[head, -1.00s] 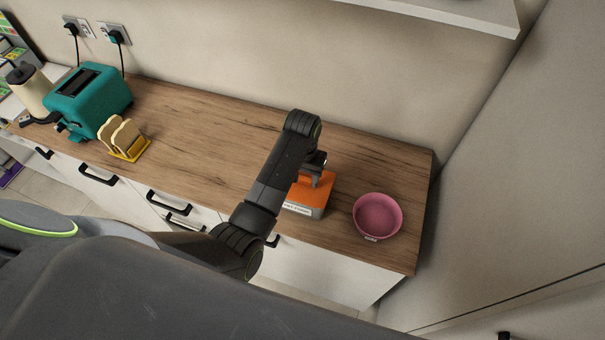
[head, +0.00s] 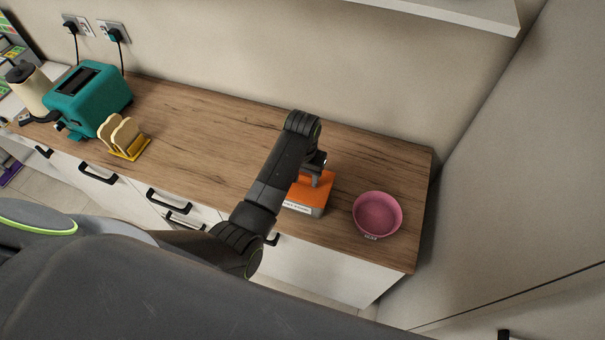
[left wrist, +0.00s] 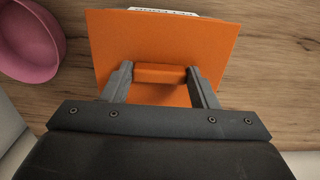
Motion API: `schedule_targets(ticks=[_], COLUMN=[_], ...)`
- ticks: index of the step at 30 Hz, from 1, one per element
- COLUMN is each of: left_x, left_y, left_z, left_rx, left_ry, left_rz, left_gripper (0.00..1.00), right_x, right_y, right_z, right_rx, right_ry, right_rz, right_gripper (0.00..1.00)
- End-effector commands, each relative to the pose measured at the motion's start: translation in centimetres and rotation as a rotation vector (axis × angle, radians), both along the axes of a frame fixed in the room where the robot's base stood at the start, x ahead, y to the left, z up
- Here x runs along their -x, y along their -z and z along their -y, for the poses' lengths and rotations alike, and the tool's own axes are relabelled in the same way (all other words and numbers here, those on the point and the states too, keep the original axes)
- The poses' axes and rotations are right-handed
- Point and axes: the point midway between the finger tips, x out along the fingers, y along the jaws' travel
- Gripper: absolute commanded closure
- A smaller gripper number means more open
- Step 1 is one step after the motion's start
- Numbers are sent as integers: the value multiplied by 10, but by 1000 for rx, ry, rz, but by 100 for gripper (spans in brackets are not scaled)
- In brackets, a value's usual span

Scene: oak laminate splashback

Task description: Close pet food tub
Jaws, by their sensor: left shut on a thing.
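The pet food tub (head: 315,212) stands near the front edge of the counter, with a pale label on its front side. Its orange lid (head: 322,197) lies over the top and looks flat, but my arm hides part of it. My left gripper (head: 315,178) points down over the lid. In the left wrist view the lid (left wrist: 165,35) fills the middle, and the gripper's fingers (left wrist: 160,78) are shut on its raised orange handle (left wrist: 160,73), one at each end. I cannot tell whether the lid is fully seated. My right gripper is not in view.
A pink bowl (head: 377,215) stands just right of the tub. A teal toaster (head: 90,98), a yellow rack with toast (head: 127,145) and a cream kettle (head: 30,88) stand at the left. The counter (head: 205,130) between them is clear. A shelf (head: 460,12) hangs above.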

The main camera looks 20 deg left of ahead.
Motion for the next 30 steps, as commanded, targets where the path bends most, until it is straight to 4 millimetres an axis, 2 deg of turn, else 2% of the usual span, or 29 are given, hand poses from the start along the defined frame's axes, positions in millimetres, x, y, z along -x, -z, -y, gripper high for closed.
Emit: schedule_targets(ticks=[12, 13, 18, 24, 29, 30], left_x=[0, 0, 0, 0, 0, 0], left_y=[1, 1, 1, 1, 1, 1], left_z=[0, 0, 0, 0, 0, 0], left_rx=[0, 0, 0, 0, 0, 0], left_ry=[0, 0, 0, 0, 0, 0], left_rz=[0, 0, 0, 0, 0, 0], left_gripper=[68, 45, 23, 21, 1, 0], right_x=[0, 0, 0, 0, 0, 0], right_y=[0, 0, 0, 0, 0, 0], right_z=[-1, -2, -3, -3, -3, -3], right_rx=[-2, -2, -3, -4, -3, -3], right_ry=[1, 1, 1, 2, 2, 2], right_rz=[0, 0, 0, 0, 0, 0], right_gripper=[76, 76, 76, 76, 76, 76])
